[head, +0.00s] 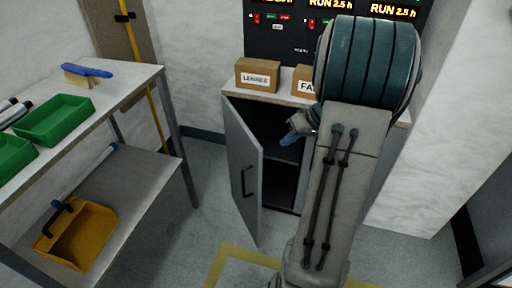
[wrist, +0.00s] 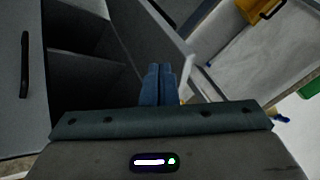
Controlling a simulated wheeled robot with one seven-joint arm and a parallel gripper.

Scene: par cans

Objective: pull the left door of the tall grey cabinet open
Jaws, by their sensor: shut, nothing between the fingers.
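The grey cabinet (head: 284,184) stands at the back with its left door (head: 242,170) swung well out, showing a dark shelved interior. A black bar handle (head: 249,181) is on the door's outer face. In the wrist view the left door's inner face (wrist: 140,32) is beyond the fingers. The other door (wrist: 22,95), with a black handle, appears closed at the left. My gripper (head: 289,138) is in front of the opening, on the inner side of the left door. Its blue fingers (wrist: 157,84) are together and empty. Whether they touch the door I cannot tell.
Cardboard boxes (head: 257,75) stand on the cabinet top. A grey bench (head: 128,86) at the left holds green bins (head: 56,120) and a brush; a yellow dustpan (head: 78,236) lies on its lower shelf. Floor (head: 212,215) between bench and door is clear. My arm hides the cabinet's right part.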

